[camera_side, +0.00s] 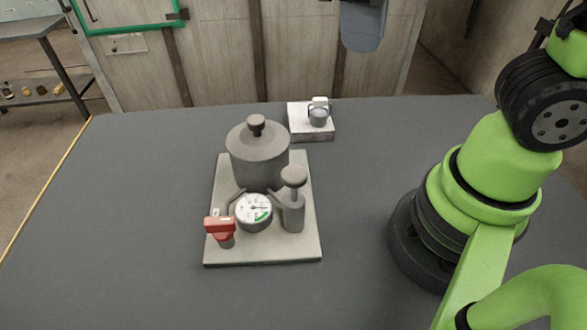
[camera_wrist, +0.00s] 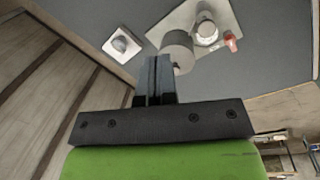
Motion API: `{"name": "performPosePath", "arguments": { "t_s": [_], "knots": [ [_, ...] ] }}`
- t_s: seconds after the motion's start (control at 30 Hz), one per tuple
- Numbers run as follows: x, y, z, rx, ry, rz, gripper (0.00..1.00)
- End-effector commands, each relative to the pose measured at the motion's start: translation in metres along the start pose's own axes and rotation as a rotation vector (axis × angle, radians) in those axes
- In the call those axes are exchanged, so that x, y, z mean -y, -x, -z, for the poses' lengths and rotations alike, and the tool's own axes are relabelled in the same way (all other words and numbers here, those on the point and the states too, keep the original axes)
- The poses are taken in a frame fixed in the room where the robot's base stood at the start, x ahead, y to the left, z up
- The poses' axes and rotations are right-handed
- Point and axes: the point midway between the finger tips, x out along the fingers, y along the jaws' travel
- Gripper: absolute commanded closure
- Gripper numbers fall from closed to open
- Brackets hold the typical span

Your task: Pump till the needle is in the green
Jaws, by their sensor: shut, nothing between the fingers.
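The grey hand pump (camera_side: 293,215) stands upright at the right of the base plate (camera_side: 225,255), with its round knob (camera_side: 293,176) raised on a short stem. Left of it is the white gauge (camera_side: 247,206), with a green arc at its lower right. The dark needle seems to point right, near the arc's upper end; it is too small to be sure. A red-handled valve (camera_side: 220,226) is at the front left. In the wrist view my gripper (camera_wrist: 158,62) is shut and empty, overlapping the tank's picture and apart from the pump.
A grey lidded tank (camera_side: 258,160) stands behind the gauge; it also shows in the wrist view (camera_wrist: 178,45). A small white block (camera_side: 303,133) with a grey round part sits behind at right. The table (camera_side: 110,210) is clear at left and front.

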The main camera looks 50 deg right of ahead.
Motion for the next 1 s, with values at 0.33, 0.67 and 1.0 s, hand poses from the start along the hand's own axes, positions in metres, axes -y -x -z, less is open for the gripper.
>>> {"name": "performPosePath", "arguments": {
  "t_s": [0.33,0.67,1.0],
  "knots": [
    [0.045,-0.021,0.034,0.295,0.303,-0.384,1.00],
    [0.069,-0.032,0.043,0.363,0.379,-0.551,1.00],
    [0.069,-0.032,0.043,0.365,0.378,-0.553,1.00]
  ]
}}
